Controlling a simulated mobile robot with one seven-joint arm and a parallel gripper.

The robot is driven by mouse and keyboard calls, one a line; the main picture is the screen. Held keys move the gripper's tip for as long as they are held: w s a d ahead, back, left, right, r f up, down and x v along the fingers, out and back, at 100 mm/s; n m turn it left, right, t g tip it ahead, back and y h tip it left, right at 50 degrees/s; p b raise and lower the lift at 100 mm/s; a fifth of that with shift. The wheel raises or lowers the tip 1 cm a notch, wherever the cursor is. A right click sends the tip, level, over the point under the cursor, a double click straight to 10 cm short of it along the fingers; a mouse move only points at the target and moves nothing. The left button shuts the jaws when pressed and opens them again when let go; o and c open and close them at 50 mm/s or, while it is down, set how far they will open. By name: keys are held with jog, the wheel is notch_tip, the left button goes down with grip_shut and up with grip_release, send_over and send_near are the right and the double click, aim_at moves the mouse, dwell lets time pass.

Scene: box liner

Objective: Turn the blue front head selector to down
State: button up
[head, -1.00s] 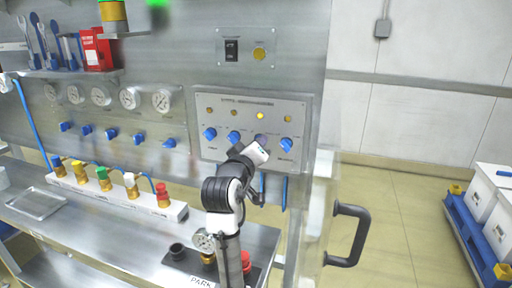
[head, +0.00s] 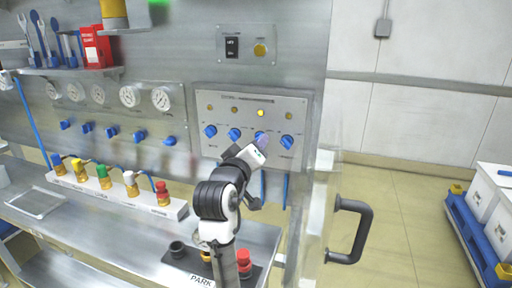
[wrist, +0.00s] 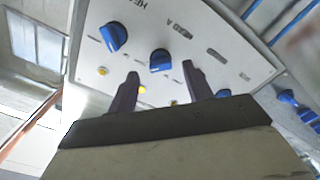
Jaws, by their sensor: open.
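A grey selector panel (head: 232,155) on the steel wall carries a row of blue knobs with indicator lights above them. The third knob from the left (head: 260,137) is just beyond my gripper (head: 260,148), partly overlapped by it; its light (head: 260,113) glows yellow. In the wrist view my gripper (wrist: 161,72) is open and empty, its fingers on either side of a blue knob (wrist: 160,60), apparently short of it. Another knob (wrist: 113,37) lies left of it there, and one (wrist: 223,94) lies right. The labels are too blurred to tell which is the front head selector.
Other panel knobs (head: 210,131) (head: 287,142) stand close on both sides. Below are a steel bench (head: 120,225) with coloured fittings (head: 103,177) and a black handle (head: 350,235) at right. Gauges (head: 129,96) line the wall at left.

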jog(key=b+v, duration=0.2)
jog(key=v, duration=0.9)
jog(key=shift+w, duration=0.1)
